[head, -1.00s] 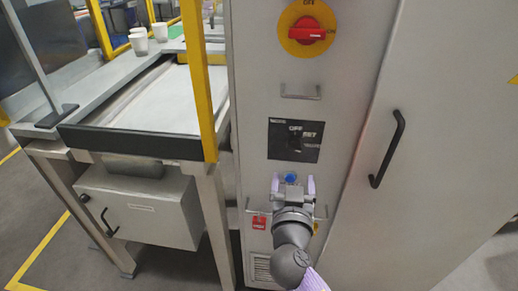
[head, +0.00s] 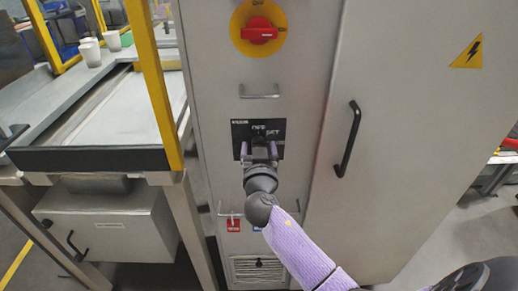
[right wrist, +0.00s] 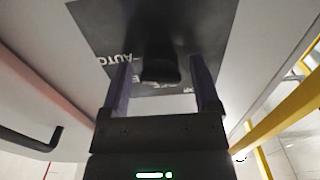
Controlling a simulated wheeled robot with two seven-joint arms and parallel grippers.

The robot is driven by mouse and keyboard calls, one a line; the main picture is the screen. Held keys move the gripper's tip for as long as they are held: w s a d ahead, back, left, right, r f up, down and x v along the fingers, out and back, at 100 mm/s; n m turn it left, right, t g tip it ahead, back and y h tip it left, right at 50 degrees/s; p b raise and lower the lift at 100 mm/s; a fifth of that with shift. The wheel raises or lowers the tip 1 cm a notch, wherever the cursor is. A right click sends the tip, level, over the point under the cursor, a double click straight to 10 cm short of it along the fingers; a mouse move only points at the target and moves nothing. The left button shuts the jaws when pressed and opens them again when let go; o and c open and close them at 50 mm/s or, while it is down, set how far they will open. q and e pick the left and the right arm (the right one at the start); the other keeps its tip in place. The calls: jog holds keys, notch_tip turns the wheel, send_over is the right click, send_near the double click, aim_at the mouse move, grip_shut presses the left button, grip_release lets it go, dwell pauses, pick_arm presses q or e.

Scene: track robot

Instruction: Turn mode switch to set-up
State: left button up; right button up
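My right gripper (head: 258,150) is at the plate's lower part and covers the knob in the head view. Its two purple fingers stand apart on either side of the knob, with visible gaps, so it is open. My left gripper is not in view.
A red rotary switch on a yellow disc (head: 259,31) is above the plate, with a metal handle (head: 259,96) between. A black door handle (head: 348,139) is to the right. A yellow post (head: 155,85) and a bench with white cups (head: 90,52) are at left.

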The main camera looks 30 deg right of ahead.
grip_shut()
jog(key=shift+n, duration=0.3)
jog(key=n, duration=0.9)
jog(key=shift+n, duration=0.3)
dwell(0.3)
jog(key=shift+o, duration=0.7)
grip_release()
